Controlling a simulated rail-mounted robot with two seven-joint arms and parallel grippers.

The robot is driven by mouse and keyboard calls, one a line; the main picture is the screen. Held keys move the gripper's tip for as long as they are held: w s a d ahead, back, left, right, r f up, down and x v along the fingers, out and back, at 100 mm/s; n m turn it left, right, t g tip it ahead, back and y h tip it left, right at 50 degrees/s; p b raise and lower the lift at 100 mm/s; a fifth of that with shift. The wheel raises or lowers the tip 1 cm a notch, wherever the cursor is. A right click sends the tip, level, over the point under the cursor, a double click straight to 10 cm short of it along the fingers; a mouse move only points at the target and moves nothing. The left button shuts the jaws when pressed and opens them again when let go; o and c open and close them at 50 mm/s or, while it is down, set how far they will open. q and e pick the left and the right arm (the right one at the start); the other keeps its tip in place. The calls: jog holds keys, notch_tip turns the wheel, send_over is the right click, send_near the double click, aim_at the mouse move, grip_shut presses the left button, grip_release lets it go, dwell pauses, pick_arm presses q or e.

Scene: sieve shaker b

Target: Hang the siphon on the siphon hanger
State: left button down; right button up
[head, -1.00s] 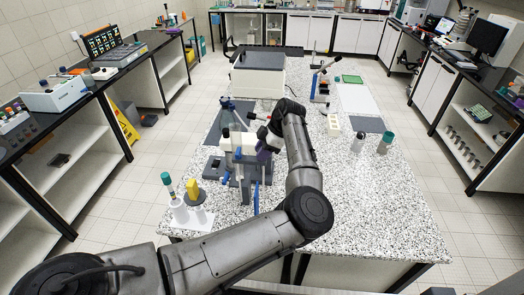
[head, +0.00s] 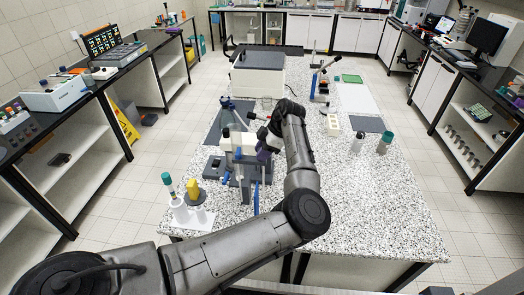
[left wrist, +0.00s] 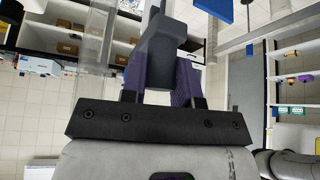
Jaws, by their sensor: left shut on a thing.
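My left gripper (head: 263,150) is over the near left part of the speckled table, beside a cluster of white, grey and blue parts (head: 238,143). In the left wrist view its purple fingers (left wrist: 160,82) are shut on a dark grey piece (left wrist: 160,55), seemingly part of the siphon. Blue rods hang down near the gripper in the head view. I cannot tell clearly which parts are the siphon and which are the hanger, because the arm and gripper cover some of them. My right gripper is not in view.
A white stand with a green-capped tube (head: 167,180) and a yellow-topped piece (head: 193,187) are at the table's near left. A large white box (head: 257,78) stands farther back. Two bottles (head: 384,142) stand at the right. The table's near right is clear.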

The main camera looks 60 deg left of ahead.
pick_arm(q)
jog(key=shift+d, duration=0.1)
dwell(0.3)
jog(key=shift+s+d+p, duration=0.25)
jog(key=shift+d+p, duration=0.05)
jog(key=shift+p, duration=0.05)
jog(key=s+d+p, duration=0.4)
jog(key=d, duration=0.1)
dwell(1.2)
dwell(0.4)
dwell(0.8)
jog(key=shift+p, duration=0.35)
dwell(0.4)
